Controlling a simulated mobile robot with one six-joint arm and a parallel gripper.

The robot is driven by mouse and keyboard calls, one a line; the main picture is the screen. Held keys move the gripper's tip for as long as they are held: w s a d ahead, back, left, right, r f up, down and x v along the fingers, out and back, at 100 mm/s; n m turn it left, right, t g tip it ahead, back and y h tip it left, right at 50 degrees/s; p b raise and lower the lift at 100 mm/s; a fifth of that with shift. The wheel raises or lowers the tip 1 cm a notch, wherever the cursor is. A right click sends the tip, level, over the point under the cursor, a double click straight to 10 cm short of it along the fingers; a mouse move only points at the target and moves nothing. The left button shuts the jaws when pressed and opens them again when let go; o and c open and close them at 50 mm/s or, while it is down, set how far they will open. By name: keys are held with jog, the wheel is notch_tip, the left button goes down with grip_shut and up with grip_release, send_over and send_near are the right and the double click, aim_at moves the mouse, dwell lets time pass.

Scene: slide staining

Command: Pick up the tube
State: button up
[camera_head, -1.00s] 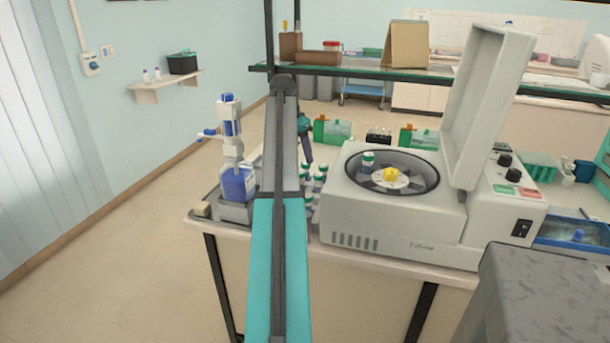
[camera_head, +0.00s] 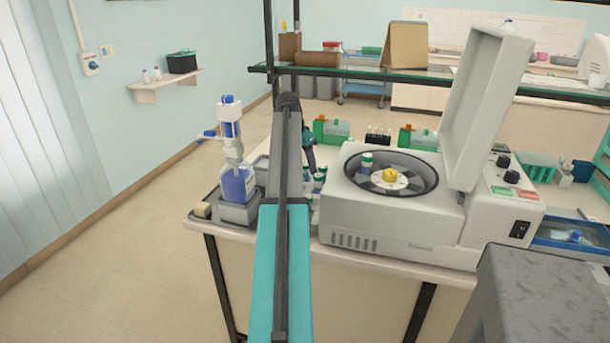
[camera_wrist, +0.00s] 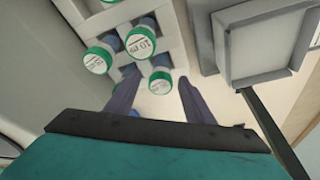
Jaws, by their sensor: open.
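Several tubes with green-rimmed white caps stand in a pale rack (camera_wrist: 75,12) in the wrist view. One tube (camera_wrist: 160,82) has its cap between the tips of my gripper (camera_wrist: 158,78), which is open, with a finger on either side. I cannot tell whether the fingers touch it. Two more capped tubes (camera_wrist: 98,60) (camera_wrist: 140,41) stand just beyond. In the head view my gripper (camera_head: 310,160) is low over the tubes (camera_head: 319,180), left of the centrifuge, and my arm hides part of the rack. Another tube (camera_head: 367,163) stands in the centrifuge rotor.
The white centrifuge (camera_head: 390,222) with its lid (camera_head: 487,110) raised stands close on the right. A blue-and-white dispenser bottle (camera_head: 238,184) stands in a grey tray (camera_head: 238,212) on the left. Green-and-clear boxes (camera_head: 332,130) sit behind. A glass shelf (camera_head: 400,72) crosses above.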

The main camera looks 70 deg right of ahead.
jog(key=shift+d+f, duration=0.1)
jog(key=shift+f, duration=0.15)
jog(key=shift+c, duration=0.3)
jog(key=c, duration=1.1)
